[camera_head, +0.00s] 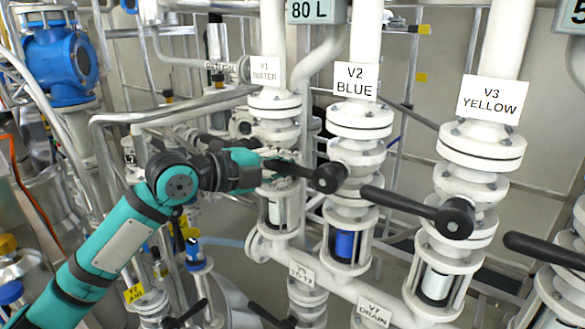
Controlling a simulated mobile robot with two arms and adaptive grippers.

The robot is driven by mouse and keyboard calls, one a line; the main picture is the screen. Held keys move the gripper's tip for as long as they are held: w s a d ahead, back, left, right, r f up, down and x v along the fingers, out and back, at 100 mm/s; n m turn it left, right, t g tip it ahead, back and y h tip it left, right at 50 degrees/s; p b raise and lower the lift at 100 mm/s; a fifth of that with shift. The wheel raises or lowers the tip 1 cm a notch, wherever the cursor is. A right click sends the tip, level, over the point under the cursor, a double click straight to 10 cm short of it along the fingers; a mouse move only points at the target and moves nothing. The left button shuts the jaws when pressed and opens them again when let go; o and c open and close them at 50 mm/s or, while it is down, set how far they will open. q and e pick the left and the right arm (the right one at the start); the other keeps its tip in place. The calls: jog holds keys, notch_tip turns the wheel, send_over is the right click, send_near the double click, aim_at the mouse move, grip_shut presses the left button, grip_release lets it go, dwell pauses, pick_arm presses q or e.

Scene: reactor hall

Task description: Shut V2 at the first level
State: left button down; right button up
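The V2 valve stands on the white pipe labelled "V2 BLUE" (356,81) in the middle of the head view. Its black lever (312,173) juts left from the hub, roughly across the pipe, with its far end at my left gripper. A sight glass with blue content (344,244) sits below the valve. My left gripper (282,166) reaches in from the left, its tip overlapping the end of the V2 lever in front of the V1 pipe. Its fingers are small and partly hidden, so I cannot tell their opening or contact. My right gripper is not in view.
The V1 "WATER" pipe (275,104) stands close behind my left gripper. The V3 "YELLOW" pipe (481,145) stands right of V2, with its black lever (410,205) pointing left. Another black lever (540,248) juts in at the right edge. Lower pipes include "V7 DRAIN" (374,314).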

pick_arm(q)
jog(key=shift+a+r, duration=0.1)
jog(key=shift+r, duration=0.35)
jog(key=c, duration=1.9)
grip_release()
jog(key=shift+a, duration=0.1)
jog(key=o, duration=0.7)
jog(key=shift+v, duration=0.9)
jog(key=shift+o, duration=0.3)
jog(key=shift+w+d+f, duration=0.1)
jog(key=shift+d+f, duration=0.05)
jog(key=shift+d, duration=0.25)
jog(key=shift+w+d, duration=0.1)
jog(key=v, duration=1.2)
jog(key=shift+f, duration=0.1)
